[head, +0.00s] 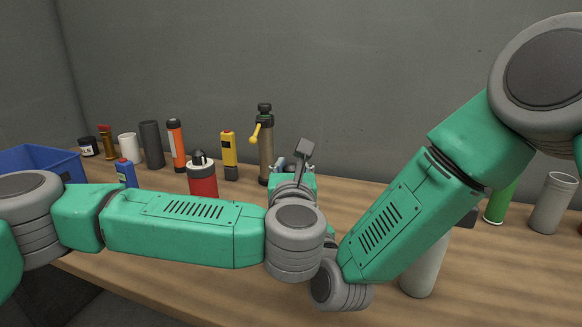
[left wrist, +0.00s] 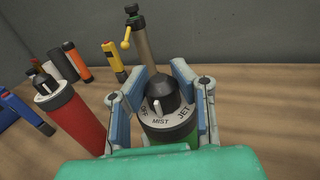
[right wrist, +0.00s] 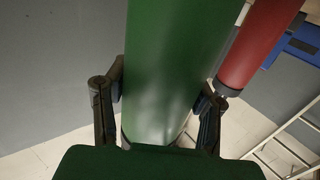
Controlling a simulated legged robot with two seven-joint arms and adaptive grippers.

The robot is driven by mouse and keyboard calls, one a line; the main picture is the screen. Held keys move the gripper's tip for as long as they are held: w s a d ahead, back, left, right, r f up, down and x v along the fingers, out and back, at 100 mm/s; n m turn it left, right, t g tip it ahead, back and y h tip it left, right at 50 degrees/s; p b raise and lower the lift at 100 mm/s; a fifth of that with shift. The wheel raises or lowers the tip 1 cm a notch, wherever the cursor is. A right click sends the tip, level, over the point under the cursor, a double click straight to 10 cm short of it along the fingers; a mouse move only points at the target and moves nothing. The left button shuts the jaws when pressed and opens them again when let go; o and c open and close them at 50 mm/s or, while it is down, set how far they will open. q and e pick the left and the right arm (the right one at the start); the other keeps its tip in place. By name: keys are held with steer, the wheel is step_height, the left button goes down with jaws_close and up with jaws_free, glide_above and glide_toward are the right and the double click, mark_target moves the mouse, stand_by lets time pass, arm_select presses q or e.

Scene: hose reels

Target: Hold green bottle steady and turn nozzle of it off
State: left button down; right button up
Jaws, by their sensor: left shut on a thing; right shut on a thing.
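The green bottle (left wrist: 182,141) stands below my left gripper (left wrist: 164,75) in the left wrist view. Its top has a black nozzle (left wrist: 160,92) with a white ring marked OFF, MIST and JET. A small white mark on the nozzle points down near MIST. My left gripper, with blue pads, is shut on the nozzle, one finger on each side. In the right wrist view, my right gripper (right wrist: 163,85) is shut on the green bottle's body (right wrist: 165,50). In the head view, my left gripper (head: 293,166) shows partly; my arms hide the bottle and right gripper.
A red bottle (head: 203,181) stands close to the left. Behind are a yellow tool (head: 229,155), a brown cylinder with a yellow crank (head: 265,150) and an orange flashlight (head: 176,145). A blue bin (head: 40,158) is far left. A grey cup (head: 553,203) stands right.

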arm_select(q)
steer(key=m+h, duration=0.1)
steer(key=h, duration=0.1)
steer(key=m+g+h, duration=0.1)
steer(key=m+h, duration=0.1)
steer(key=h, duration=0.1)
steer(key=m+h, duration=0.2)
steer(key=shift+w+a+g+h, duration=0.1)
steer(key=shift+a+g+h, duration=0.2)
steer(key=shift+a+h, duration=0.1)
steer(key=m+g+h, duration=0.6)
steer(key=h, duration=0.1)
steer(key=shift+d+h, duration=0.1)
steer(key=shift+h, duration=0.2)
arm_select(e)
steer(key=shift+w+d, duration=0.15)
steer(key=shift+d, duration=0.15)
arm_select(q)
steer(key=shift+f+m+g, duration=0.1)
steer(key=shift+m+g, duration=0.2)
steer(key=shift+m, duration=0.1)
steer(key=c, duration=1.2)
jaws_free()
steer(key=shift+d, duration=0.1)
arm_select(e)
steer(key=shift+a, duration=0.1)
steer(key=shift+a, duration=0.1)
